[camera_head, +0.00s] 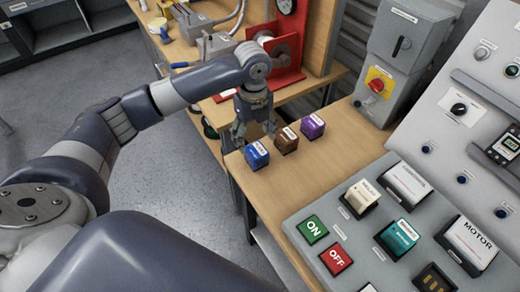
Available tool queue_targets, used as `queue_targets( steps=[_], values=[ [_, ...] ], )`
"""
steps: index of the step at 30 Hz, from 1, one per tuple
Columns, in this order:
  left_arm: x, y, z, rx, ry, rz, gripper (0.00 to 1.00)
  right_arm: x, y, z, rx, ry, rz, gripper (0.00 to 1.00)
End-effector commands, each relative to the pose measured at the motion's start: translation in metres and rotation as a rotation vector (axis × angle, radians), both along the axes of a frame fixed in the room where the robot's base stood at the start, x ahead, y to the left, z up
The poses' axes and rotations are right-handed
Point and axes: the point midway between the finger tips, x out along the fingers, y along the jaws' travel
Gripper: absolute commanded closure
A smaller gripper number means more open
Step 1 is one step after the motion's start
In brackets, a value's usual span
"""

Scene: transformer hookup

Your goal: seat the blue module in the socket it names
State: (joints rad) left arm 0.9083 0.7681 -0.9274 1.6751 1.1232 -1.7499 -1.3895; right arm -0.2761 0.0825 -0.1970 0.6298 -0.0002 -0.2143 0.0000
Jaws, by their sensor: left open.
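The blue module (257,155) is a small cube with a white label, too small to read. It sits on the wooden bench at the left end of a row, beside a brown module (286,140) and a purple module (312,126). My left gripper (254,138) points down, open, just behind and above the blue and brown modules, and holds nothing. Whether its fingers touch a module cannot be told. A dark socket (434,279) with yellowish contacts shows at the bottom edge of the grey panel. My right gripper is out of view.
The sloped grey panel (300,205) carries a green ON button (312,229), a red OFF button (336,259), a cream relay block (361,197) and a teal module (397,238). A grey switch box (400,40) stands behind. Bare wood (340,158) lies between modules and panel.

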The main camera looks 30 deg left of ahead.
Motion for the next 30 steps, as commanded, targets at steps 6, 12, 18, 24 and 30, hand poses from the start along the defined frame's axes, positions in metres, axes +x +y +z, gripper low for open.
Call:
queue_targets(
  steps=[6, 12, 18, 24, 30],
  values=[
    [0.0, 0.0, -0.027, -0.001, 0.001, 0.002, 0.31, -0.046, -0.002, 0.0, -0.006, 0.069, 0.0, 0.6],
    [0.002, -0.003, -0.045, -0.001, 0.002, 0.001, 0.31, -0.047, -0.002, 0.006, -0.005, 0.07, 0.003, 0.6],
    [0.004, -0.004, -0.074, 0.0, 0.001, 0.002, 0.31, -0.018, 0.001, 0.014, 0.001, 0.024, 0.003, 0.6],
    [0.005, -0.004, -0.083, 0.0, -0.002, 0.0, 0.31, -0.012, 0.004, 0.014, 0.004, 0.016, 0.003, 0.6],
    [0.005, -0.004, -0.082, 0.0, -0.002, 0.0, 0.47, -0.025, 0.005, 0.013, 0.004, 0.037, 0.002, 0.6]
  ],
)
